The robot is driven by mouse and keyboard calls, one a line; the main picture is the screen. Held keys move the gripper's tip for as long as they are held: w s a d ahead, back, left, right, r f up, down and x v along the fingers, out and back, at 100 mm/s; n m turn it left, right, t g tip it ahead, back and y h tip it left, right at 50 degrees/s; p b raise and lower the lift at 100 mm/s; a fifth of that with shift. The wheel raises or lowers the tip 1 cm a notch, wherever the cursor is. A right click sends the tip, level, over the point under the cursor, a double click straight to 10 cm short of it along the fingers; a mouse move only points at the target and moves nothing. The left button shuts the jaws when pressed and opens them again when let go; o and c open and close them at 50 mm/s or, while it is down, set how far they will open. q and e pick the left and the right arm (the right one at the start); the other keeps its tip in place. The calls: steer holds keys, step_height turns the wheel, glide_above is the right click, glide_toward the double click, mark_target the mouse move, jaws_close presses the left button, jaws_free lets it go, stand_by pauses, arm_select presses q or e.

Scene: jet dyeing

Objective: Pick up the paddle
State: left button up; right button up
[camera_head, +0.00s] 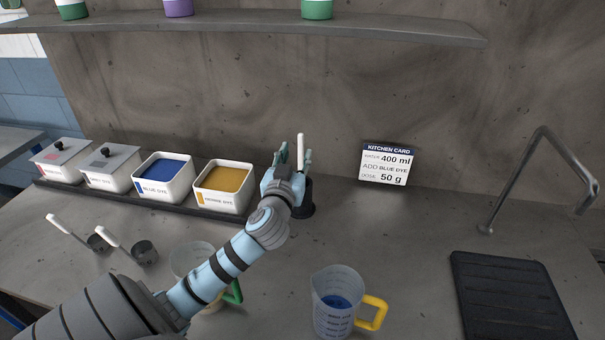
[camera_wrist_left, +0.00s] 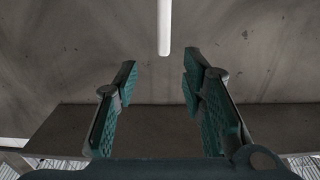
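The paddle's white handle (camera_head: 300,148) stands upright in a dark round holder (camera_head: 304,197) on the counter. The rest of the paddle is hidden. My left gripper (camera_head: 294,156) is close to the handle, with its fingers spread, in the head view. In the left wrist view the handle (camera_wrist_left: 164,28) comes in from the top edge, and its rounded end lies in line with the gap between the open fingers (camera_wrist_left: 160,72). No contact between handle and fingers is visible. My right gripper is out of view.
Tubs of blue dye (camera_head: 164,177) and orange dye (camera_head: 223,188) and two lidded tubs stand left. Two scoops (camera_head: 145,252) lie in front. A jug with blue contents (camera_head: 334,302) is in front, and a green-handled jug (camera_head: 191,262) is partly behind my arm. A shelf (camera_head: 250,30) is above.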

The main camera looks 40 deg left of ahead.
mark_target(300, 141)
arm_select(q)
steer(key=x, duration=0.6)
steer(key=p+x, duration=0.1)
steer(key=x, duration=0.2)
steer(key=shift+s+a+f, duration=0.1)
steer(key=shift+s+f, duration=0.05)
steer(key=shift+f, duration=0.15)
steer(key=shift+a, duration=0.1)
steer(key=shift+c, duration=0.3)
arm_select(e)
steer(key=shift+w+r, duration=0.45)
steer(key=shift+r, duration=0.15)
arm_select(q)
jaws_close()
